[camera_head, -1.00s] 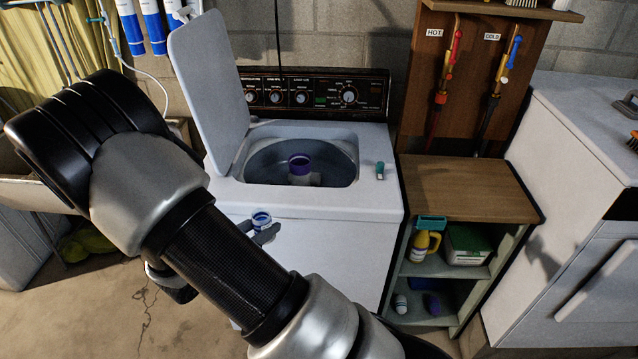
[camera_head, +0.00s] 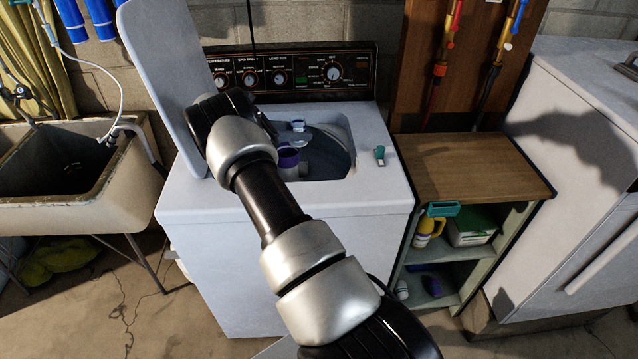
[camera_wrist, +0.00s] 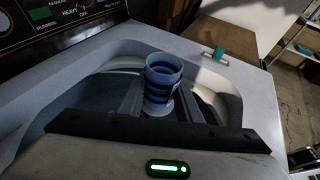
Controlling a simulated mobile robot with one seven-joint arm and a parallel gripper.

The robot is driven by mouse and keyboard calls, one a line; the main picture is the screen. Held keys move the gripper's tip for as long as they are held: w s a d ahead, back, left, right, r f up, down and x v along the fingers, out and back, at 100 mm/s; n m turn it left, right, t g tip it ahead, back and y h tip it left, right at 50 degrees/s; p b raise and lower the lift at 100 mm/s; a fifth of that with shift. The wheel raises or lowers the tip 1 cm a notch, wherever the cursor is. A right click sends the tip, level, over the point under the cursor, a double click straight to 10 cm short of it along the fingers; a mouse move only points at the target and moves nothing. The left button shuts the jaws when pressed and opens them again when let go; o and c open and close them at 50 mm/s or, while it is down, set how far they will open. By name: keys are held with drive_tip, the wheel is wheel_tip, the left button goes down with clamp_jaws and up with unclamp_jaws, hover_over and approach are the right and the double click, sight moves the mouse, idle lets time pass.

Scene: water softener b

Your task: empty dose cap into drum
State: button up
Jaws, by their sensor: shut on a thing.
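The dose cap (camera_wrist: 162,82) is a small blue-banded cup. My gripper (camera_wrist: 160,108) is shut on it, one finger on each side, in the wrist view. Its rim faces up; I cannot make out what is inside. In the head view the cap (camera_head: 298,125) is small, above the drum opening of the white washer (camera_head: 330,240). The drum (camera_head: 330,158) is open, with a purple-topped agitator (camera_head: 289,156) in it, just in front of the cap in the picture. My arm hides the opening's left part and most of my gripper.
The raised lid (camera_head: 165,75) stands close to the left of my wrist. The control panel (camera_head: 300,75) is behind the opening. A teal-topped item (camera_head: 380,155) sits on the washer's right rim. A wooden-topped shelf (camera_head: 470,170) is on the right, a sink (camera_head: 70,180) on the left.

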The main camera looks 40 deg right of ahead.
drive_tip(key=f, duration=0.1)
drive_tip(key=d+f+b, duration=0.1)
drive_tip(key=f, duration=0.1)
drive_tip(key=shift+w+d+f+g+b, duration=0.1)
drive_tip(key=shift+w+d+g+b, duration=0.2)
drive_tip(key=shift+w+d+b, duration=0.1)
drive_tip(key=shift+d, duration=0.15)
drive_tip(key=shift+s+r+m+p, duration=0.1)
drive_tip(key=shift+r+m+p, duration=0.3)
drive_tip(key=shift+p, duration=0.15)
drive_tip(key=shift+s+r+m+t+p, duration=0.25)
drive_tip(key=shift+s+m+t+p, duration=0.25)
drive_tip(key=shift+p, duration=0.4)
drive_tip(key=s+m+t+b, duration=0.1)
drive_tip(key=m+t, duration=0.1)
drive_tip(key=s+f+m+t+b, duration=0.1)
drive_tip(key=s+m+t, duration=0.1)
drive_tip(key=m, duration=0.1)
drive_tip(key=shift+s, duration=0.1)
drive_tip(key=shift+r+m+b, duration=0.2)
drive_tip(key=shift+m+b, duration=0.2)
drive_tip(key=shift+r+m+t+h+b, duration=0.6)
drive_tip(key=shift+r+m+t+b, duration=0.15)
drive_tip(key=shift+m+t+b, duration=0.35)
idle(0.3)
